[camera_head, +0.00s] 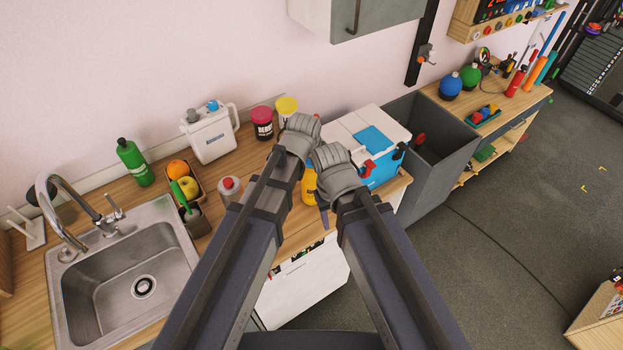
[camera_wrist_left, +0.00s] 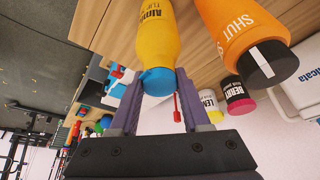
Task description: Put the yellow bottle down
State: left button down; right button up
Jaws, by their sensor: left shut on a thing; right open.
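The yellow bottle (camera_wrist_left: 155,35) with a blue cap is between the two fingers of my left gripper (camera_wrist_left: 158,80), which is shut on it at the cap end. In the head view only a strip of the yellow bottle (camera_head: 309,187) shows between my two arms, near the counter's front edge. Its base is cut off in the wrist view, so I cannot tell whether it touches the counter. My right gripper (camera_head: 324,216) is mostly hidden under its wrist; a purple finger shows, and it is open beside the bottle.
An orange bottle (camera_wrist_left: 240,35) stands close beside the yellow one. Pink and yellow-lidded jars (camera_head: 262,122) and a white-and-blue box (camera_head: 372,140) are behind. A sink (camera_head: 130,275), green bottle (camera_head: 134,163) and fruit box (camera_head: 184,180) are on the wooden counter at left.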

pick_arm(q)
jog(key=shift+r, duration=0.15)
notch_tip(320, 180, up, 10)
jog(key=p, duration=1)
jog(key=shift+s+f, duration=0.1)
jog(key=shift+f, duration=0.1)
